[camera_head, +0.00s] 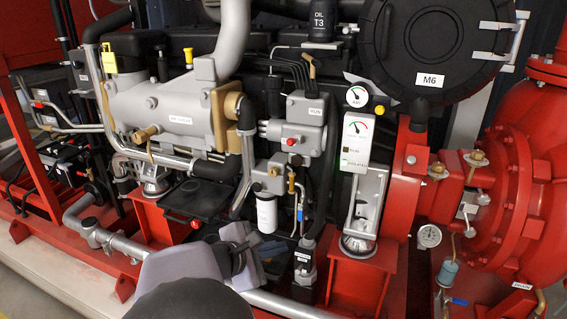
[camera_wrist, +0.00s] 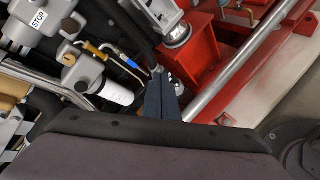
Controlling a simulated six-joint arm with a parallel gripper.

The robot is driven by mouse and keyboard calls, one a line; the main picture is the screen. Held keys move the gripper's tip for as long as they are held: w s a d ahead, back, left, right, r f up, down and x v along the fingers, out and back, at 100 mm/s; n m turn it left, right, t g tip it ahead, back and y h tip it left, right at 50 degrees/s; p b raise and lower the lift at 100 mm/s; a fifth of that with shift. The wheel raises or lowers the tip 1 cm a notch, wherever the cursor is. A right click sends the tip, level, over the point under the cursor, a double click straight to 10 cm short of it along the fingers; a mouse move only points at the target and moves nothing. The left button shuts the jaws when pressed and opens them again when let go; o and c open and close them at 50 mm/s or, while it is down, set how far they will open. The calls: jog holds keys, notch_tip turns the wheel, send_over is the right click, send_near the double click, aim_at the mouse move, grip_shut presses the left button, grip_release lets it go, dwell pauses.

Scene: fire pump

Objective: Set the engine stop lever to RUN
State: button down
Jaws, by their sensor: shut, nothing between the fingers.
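The grey pump housing (camera_head: 303,125) stands in the middle of the head view, with a small label reading RUN (camera_head: 314,111) on its upper right. A short brown-handled lever (camera_head: 312,68) stands above it; I cannot tell whether it is the engine stop lever. In the wrist view a STOP label (camera_wrist: 38,19) shows at the upper left; no lever is clear beside it. My gripper (camera_head: 247,242) is low in front of the engine, below the housing. Its dark fingers (camera_wrist: 161,80) are together and empty in the wrist view, apart from the housing.
A white filter (camera_head: 266,213) hangs just above my gripper, with a brass fitting and blue-handled pipe (camera_head: 298,205) to its right. A gauge panel (camera_head: 357,142) stands further right. Red frame members and a pale pipe (camera_wrist: 235,75) lie right of my fingers in the wrist view.

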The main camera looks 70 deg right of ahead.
aim_at(294, 141)
jog(key=w+d+r+n+t+h, duration=0.1)
jog(key=w+d+r+n+h, duration=0.1)
jog(key=r+n, duration=0.3)
jog(key=w+d+r+n+t+h, duration=0.1)
jog(key=w+d+r+n+h, duration=0.1)
jog(key=r, duration=0.5)
jog(key=shift+w+d+n+t+h, duration=0.3)
jog(key=shift+w+n+h, duration=0.65)
jog(key=shift+n, duration=0.65)
jog(key=shift+s, duration=0.15)
jog(key=s+d+r+p, duration=0.1)
jog(key=d+r, duration=0.2)
jog(key=d, duration=0.8)
jog(key=shift+s+r, duration=0.15)
jog(key=shift+r, duration=0.1)
jog(key=shift+r+p, duration=0.2)
jog(key=shift+p, duration=0.45)
jog(key=shift+r+p, duration=0.1)
jog(key=shift+p, duration=0.45)
